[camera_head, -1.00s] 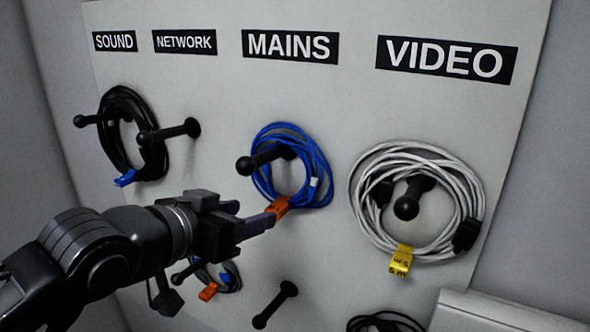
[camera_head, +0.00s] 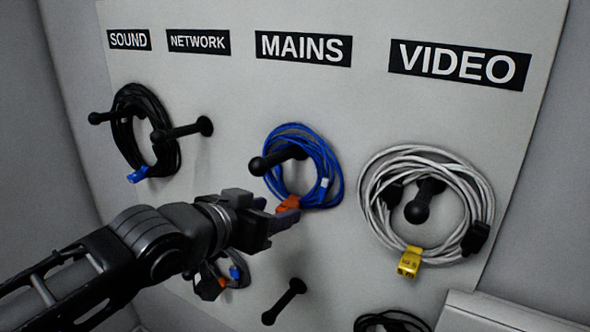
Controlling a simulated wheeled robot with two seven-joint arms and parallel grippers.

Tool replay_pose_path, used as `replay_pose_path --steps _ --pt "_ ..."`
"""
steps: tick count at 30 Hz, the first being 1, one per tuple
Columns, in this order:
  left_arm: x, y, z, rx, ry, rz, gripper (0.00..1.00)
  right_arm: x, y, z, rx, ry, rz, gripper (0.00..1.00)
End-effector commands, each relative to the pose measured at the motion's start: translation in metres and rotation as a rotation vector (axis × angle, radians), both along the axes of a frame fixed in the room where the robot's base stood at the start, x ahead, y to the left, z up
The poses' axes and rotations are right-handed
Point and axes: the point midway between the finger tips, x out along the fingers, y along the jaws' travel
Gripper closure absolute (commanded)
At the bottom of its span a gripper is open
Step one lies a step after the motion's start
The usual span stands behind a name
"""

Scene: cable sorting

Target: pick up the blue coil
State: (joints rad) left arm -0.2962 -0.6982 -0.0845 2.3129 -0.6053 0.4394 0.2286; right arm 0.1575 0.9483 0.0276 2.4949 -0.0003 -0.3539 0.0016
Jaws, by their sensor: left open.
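The blue coil (camera_head: 328,170) hangs on the black peg (camera_head: 270,162) under the MAINS label, with an orange tag (camera_head: 288,206) at its lower left. My left gripper (camera_head: 290,214) is open at the lower left of the coil, its fingers pointing at the coil's bottom by the orange tag. I cannot tell whether the fingers touch the coil or go around it. My right gripper is not in view.
A black coil (camera_head: 170,140) hangs under SOUND, and an empty peg (camera_head: 185,130) sticks out under NETWORK. A white coil (camera_head: 375,195) with a yellow tag (camera_head: 409,263) hangs under VIDEO. A bare peg (camera_head: 285,302) and a partly hidden small coil (camera_head: 240,268) are below.

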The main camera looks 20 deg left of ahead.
Motion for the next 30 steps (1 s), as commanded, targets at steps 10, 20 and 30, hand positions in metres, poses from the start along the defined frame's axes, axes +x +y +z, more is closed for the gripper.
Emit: replay_pose_path --steps 10,20,30 --pt "0.029 -0.005 -0.012 0.000 0.000 -0.001 0.47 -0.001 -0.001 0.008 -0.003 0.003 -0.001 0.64" --pt "0.028 -0.004 -0.012 0.000 0.000 -0.001 0.47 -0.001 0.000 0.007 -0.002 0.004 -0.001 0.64" --pt "0.028 -0.004 -0.012 0.001 0.000 -0.001 0.60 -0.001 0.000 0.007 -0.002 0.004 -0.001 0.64"
